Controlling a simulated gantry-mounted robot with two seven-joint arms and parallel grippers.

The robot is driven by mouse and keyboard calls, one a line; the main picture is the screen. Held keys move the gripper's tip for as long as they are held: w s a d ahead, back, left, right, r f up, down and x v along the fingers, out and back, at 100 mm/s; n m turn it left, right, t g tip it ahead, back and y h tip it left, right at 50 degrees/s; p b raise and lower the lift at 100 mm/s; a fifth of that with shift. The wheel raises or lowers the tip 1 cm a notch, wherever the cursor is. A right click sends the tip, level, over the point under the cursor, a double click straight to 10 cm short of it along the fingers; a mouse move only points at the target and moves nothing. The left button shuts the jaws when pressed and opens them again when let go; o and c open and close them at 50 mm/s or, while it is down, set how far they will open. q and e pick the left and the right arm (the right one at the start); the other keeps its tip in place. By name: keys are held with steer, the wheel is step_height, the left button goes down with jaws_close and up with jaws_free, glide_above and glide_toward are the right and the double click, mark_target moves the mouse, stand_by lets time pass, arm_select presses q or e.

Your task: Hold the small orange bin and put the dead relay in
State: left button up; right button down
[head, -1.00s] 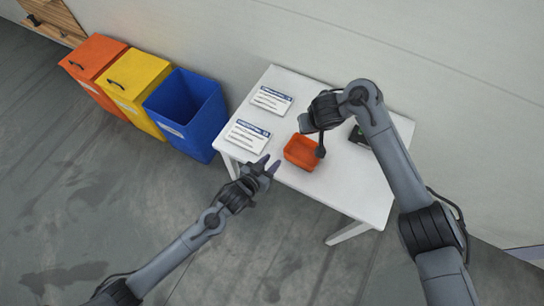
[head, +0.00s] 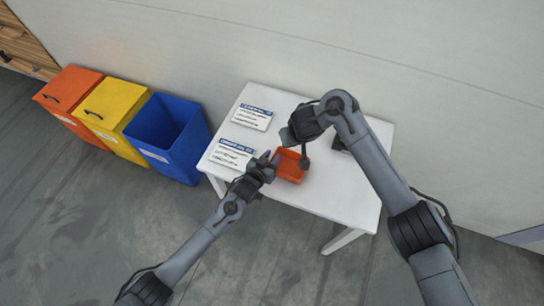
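The small orange bin (head: 290,168) sits on the white table (head: 330,205), near its front edge. My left gripper (head: 270,159) is at the bin's left side, with its two fingers slightly apart. I cannot tell whether it touches the bin's wall. My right gripper (head: 296,150) hangs over the bin's back right side, pointing down. Its wrist hides part of the view, so I cannot tell whether it holds anything. I cannot make out the dead relay. A dark device (head: 340,141) behind my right arm is mostly hidden.
Two white printed cards lie on the table's left part, one at the back (head: 252,117) and one nearer the front (head: 230,154). Orange (head: 70,85), yellow (head: 107,107) and blue (head: 165,130) floor bins stand left of the table. A wall runs behind.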

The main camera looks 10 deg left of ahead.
arm_select(q)
steer(key=shift+w+d+f, duration=0.1)
steer(key=shift+w, duration=0.15)
jaws_close()
arm_select(e)
steer(key=shift+f, duration=0.1)
steer(key=shift+f, duration=5.6)
steer(key=c, duration=0.6)
jaws_free()
